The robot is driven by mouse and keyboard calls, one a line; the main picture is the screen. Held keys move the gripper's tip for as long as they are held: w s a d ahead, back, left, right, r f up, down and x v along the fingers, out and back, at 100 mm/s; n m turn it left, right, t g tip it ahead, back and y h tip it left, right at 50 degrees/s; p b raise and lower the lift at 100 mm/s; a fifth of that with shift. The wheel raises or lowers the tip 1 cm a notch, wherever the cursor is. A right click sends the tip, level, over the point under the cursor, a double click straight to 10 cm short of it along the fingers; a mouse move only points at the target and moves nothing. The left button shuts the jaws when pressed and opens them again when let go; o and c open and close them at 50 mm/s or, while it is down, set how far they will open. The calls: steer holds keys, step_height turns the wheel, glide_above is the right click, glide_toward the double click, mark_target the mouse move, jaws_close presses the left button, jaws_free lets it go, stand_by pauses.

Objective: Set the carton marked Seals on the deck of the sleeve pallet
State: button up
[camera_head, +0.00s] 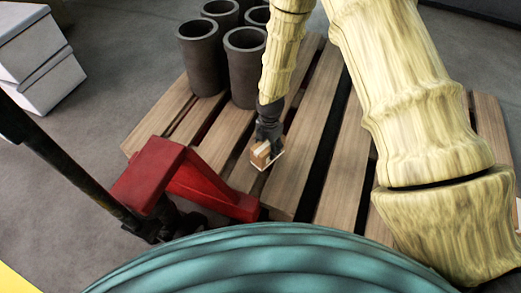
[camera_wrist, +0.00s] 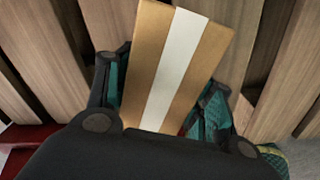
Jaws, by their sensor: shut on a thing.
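The carton (camera_head: 262,155) is a small brown box held in my gripper (camera_head: 268,141), low over the deck of the sleeve pallet (camera_head: 343,170). In the wrist view the carton (camera_wrist: 176,62) shows a brown face with a pale stripe along it, between the two fingers of my gripper (camera_wrist: 165,108). Pallet slats (camera_wrist: 112,25) lie behind it. I cannot tell whether the carton touches the deck. No marking on the carton is readable. Several dark sleeves (camera_head: 245,68) stand upright on the far left part of the pallet.
A red pallet jack (camera_head: 150,178) with a dark handle stands at the pallet's near left side. White boxes (camera_head: 40,65) are stacked on the floor at the far left. The deck between my gripper and my arm is bare, with gaps between slats.

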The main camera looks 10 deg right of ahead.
steer(key=shift+w+a+f+b, duration=0.3)
steer(key=shift+w+f+b, duration=0.25)
steer(key=shift+f, duration=0.1)
steer(key=shift+w+a+f+b, duration=0.4)
steer(key=shift+f+b, duration=0.15)
steer(key=shift+f, duration=0.1)
steer(key=shift+w+a+f+b, duration=0.25)
steer(key=shift+w+f+b, duration=0.3)
steer(key=shift+f, duration=0.1)
steer(key=shift+r, duration=0.1)
steer(key=shift+s, duration=0.1)
steer(key=o, duration=1.2)
step_height(320, 180, up, 12)
steer(key=p, duration=0.6)
